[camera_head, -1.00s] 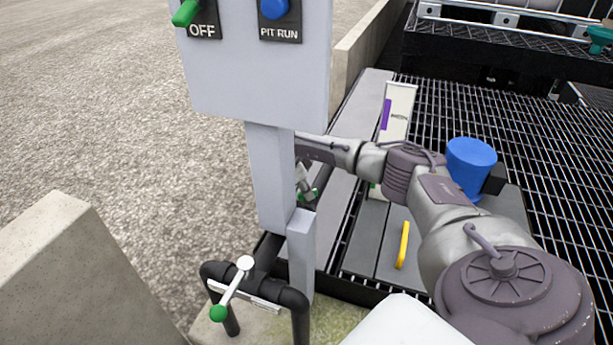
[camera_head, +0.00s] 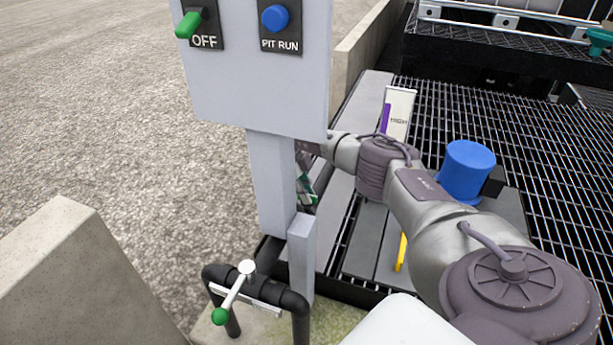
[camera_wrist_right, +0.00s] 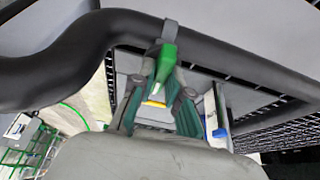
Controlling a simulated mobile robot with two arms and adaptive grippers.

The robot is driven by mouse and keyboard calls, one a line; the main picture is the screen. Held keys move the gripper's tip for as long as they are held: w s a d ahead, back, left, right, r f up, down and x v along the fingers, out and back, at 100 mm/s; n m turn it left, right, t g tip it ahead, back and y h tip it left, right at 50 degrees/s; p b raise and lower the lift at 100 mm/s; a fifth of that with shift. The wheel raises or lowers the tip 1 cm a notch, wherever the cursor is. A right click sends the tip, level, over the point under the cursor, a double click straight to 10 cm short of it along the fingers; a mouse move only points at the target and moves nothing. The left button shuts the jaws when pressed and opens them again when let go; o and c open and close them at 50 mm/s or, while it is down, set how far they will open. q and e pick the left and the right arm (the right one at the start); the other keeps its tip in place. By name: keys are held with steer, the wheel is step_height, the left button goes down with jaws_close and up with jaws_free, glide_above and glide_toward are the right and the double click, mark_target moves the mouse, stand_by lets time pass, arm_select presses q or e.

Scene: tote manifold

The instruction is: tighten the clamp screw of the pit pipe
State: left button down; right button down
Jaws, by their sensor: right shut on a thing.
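In the right wrist view, a black pipe (camera_wrist_right: 230,62) runs across the top with a grey clamp band (camera_wrist_right: 170,30) around it. A green-ended screw handle (camera_wrist_right: 168,62) hangs from the band. My right gripper (camera_wrist_right: 160,84) is shut on the handle, its green-grey fingers close on either side. In the head view my right gripper (camera_head: 306,186) is mostly hidden behind the grey post. The pit pipe's clamp is hidden there too. My left gripper is not in view.
A control box (camera_head: 260,80) with a green switch and a blue button stands on a grey post (camera_head: 270,180). In front, a black pipe (camera_head: 294,298) carries a green-knobbed lever (camera_head: 230,295). A blue cylinder (camera_head: 468,168) and yellow handle (camera_head: 401,252) are near my arm.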

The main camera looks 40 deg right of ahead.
stand_by(0.5)
steer(key=c, duration=1.1)
jaws_free()
steer(key=shift+c, duration=0.2)
steer(key=v, duration=1.2)
